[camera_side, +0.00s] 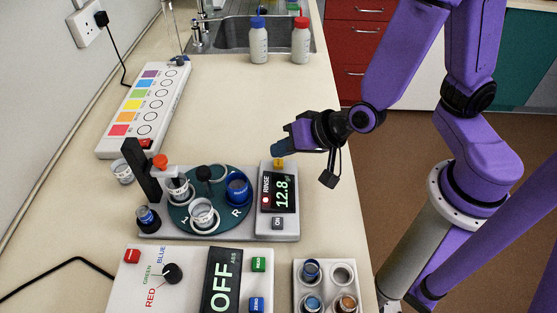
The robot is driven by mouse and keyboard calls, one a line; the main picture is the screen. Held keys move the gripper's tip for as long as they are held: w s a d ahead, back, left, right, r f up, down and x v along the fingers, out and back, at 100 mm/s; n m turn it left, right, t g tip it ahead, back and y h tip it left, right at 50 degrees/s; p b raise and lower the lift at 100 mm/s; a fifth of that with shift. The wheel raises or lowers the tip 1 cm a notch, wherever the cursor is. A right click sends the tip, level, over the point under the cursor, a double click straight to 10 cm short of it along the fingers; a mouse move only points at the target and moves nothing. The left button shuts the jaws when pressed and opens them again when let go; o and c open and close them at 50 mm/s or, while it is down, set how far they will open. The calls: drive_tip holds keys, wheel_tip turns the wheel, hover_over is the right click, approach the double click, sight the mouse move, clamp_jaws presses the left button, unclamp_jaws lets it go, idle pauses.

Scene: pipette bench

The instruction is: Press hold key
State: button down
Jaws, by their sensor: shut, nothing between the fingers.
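The device with the round dark green turntable (210,200) has a display (279,193) reading RINSE 12.8 with a red light. A small yellow key (278,163) sits at the display's far end and a grey key (278,223) at its near end. The lettering on both keys is too small to read surely, so I cannot tell which is the hold key. My gripper (280,148) is shut and empty, pointing left with its tip close to the yellow key. I cannot tell whether it touches it.
A second device (190,285) with an OFF display lies nearer, beside a vial rack (326,270). A colour-strip panel (145,105) lies at left. Two bottles stand by the sink (230,40). The bench behind my gripper is clear.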

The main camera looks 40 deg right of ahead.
sight(283, 164)
drive_tip(key=shift+r, duration=2.5)
drive_tip(key=shift+s+a, duration=0.15)
drive_tip(key=s+r+n+g+y, duration=0.3)
drive_tip(key=s+n+g, duration=0.4)
drive_tip(key=s+n, duration=0.45)
drive_tip(key=s+d+n+h, duration=0.2)
drive_tip(key=d+n+h, duration=0.1)
drive_tip(key=d, duration=0.4)
drive_tip(key=s+d+n+g+h, duration=0.1)
drive_tip(key=s+d+n+h, duration=0.1)
drive_tip(key=d, duration=0.4)
drive_tip(key=shift+s+d+n+h, duration=0.2)
drive_tip(key=shift+d+n+h, duration=0.2)
drive_tip(key=shift+n, duration=0.05)
